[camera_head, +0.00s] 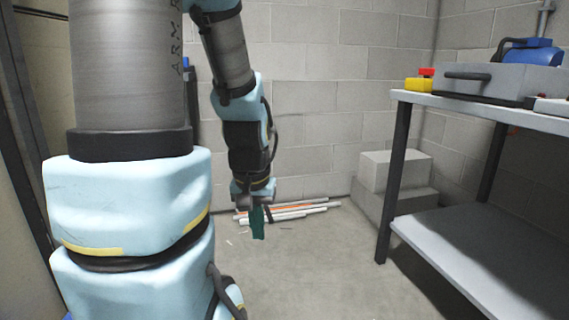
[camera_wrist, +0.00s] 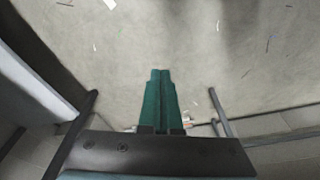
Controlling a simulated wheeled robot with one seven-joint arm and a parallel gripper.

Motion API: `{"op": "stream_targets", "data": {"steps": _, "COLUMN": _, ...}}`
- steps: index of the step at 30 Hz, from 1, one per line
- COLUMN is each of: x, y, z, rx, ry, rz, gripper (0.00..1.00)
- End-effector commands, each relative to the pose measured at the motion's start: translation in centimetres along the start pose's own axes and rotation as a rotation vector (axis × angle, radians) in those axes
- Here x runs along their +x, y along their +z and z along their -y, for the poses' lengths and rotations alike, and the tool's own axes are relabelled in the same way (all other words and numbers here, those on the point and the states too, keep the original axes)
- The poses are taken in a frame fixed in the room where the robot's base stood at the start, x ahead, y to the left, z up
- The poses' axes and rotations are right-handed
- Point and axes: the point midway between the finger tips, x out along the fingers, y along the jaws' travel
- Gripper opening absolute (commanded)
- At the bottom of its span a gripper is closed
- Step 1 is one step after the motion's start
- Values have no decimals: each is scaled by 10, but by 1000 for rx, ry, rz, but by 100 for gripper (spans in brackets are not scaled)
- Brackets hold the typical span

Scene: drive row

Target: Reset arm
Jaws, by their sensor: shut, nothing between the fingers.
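My gripper (camera_head: 258,222) hangs at the end of my arm in the middle of the head view, pointing down. Its green fingers are shut against each other with nothing between them. In the wrist view my gripper (camera_wrist: 161,74) shows the two green fingers side by side, over bare grey floor. My arm reaches up out of the top of the head view and comes down again, so part of it is out of sight.
A workbench (camera_head: 445,102) with a lower shelf (camera_head: 470,250) stands at the right, carrying a grey machine (camera_head: 510,80) and a red and yellow switch box (camera_head: 420,80). Grey blocks (camera_head: 395,170) stand in the back corner. Pipes (camera_head: 300,212) lie by the back wall. The middle floor is mostly clear, with small scraps.

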Motion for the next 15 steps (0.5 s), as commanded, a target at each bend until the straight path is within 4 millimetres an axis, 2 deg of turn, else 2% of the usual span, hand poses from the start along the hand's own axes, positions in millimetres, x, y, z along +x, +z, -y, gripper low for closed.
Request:
{"op": "stream_targets", "data": {"steps": 1, "x": -9, "y": 23, "z": 12, "rx": -53, "ry": -9, "rz": 44, "gripper": 0}}
{"op": "stream_targets", "data": {"steps": 3, "x": -31, "y": 13, "z": 10, "rx": -43, "ry": -7, "rz": 33, "gripper": 0}}
{"op": "stream_targets", "data": {"steps": 8, "x": -70, "y": 5, "z": 9, "rx": -40, "ry": -7, "rz": 32, "gripper": 0}}
{"op": "stream_targets", "data": {"steps": 15, "x": -142, "y": -8, "z": 8, "rx": -38, "ry": -6, "rz": 31, "gripper": 0}}
